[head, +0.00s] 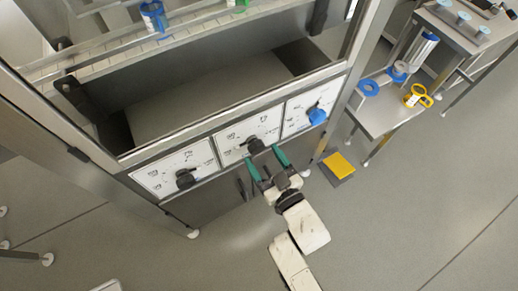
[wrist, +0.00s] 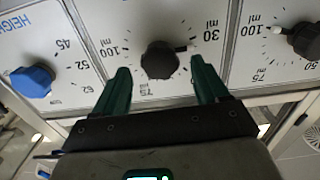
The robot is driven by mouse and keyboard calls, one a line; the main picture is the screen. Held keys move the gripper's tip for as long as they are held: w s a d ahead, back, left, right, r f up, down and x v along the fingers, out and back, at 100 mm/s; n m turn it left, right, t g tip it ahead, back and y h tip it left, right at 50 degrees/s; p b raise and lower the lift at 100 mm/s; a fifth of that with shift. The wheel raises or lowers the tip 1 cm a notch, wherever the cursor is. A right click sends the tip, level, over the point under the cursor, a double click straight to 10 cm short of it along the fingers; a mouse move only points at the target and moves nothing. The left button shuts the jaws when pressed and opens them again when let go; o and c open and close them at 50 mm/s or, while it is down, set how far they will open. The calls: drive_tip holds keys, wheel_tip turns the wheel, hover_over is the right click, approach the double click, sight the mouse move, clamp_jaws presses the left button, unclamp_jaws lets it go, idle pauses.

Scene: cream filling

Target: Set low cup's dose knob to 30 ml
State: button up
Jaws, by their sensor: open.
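The middle dial's black knob (head: 255,146) is on the white front panel and also shows in the wrist view (wrist: 159,60). Its white pointer points right in the wrist view, close to the 30 ml mark (wrist: 210,30). My gripper (head: 263,154) is open, with its green fingertips, also in the wrist view (wrist: 159,68), on either side of this knob. I cannot tell whether they touch it. Another black dose knob (head: 185,179) is on the left dial; in the wrist view (wrist: 306,40) its white pointer faces the 100 ml side. No cup name is readable on either dial.
A blue knob (head: 317,116) on the right dial shows in the wrist view beside the word HEIGHT (wrist: 20,23). A side table (head: 385,112) with a blue ring and yellow item stands at right. A yellow pad (head: 339,165) lies on the floor, which is open in front.

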sight(258, 151)
drive_tip(key=shift+x, duration=1.5)
